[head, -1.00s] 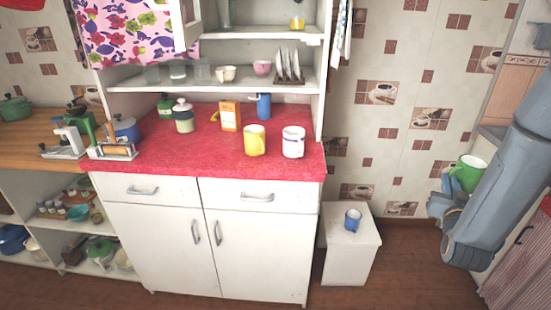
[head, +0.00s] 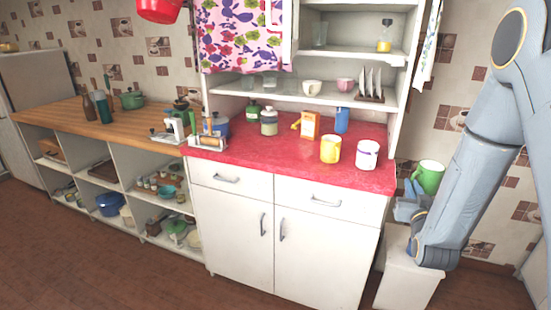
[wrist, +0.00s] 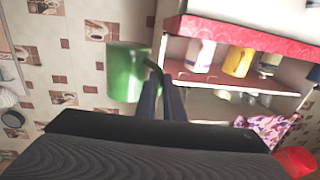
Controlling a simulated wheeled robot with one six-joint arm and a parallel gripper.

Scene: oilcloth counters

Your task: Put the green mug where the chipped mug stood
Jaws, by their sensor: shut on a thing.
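My gripper (head: 408,196) is shut on the green mug (head: 429,177) and holds it in the air, right of the red-topped cupboard. In the wrist view the green mug (wrist: 124,75) hangs beside the fingertips (wrist: 158,84), with its handle at them. On the red counter (head: 265,150) stand a yellow mug (head: 330,149) and, right of it, a white mug with a dark rim (head: 367,154). I cannot make out a chip on any mug. The blue mug seen earlier on the white bin is not visible now.
The white bin (head: 408,291) stands right of the cupboard, partly behind my arm. An orange box (head: 310,125), a blue container (head: 342,120) and jars stand at the counter's back. Shelves hang above.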

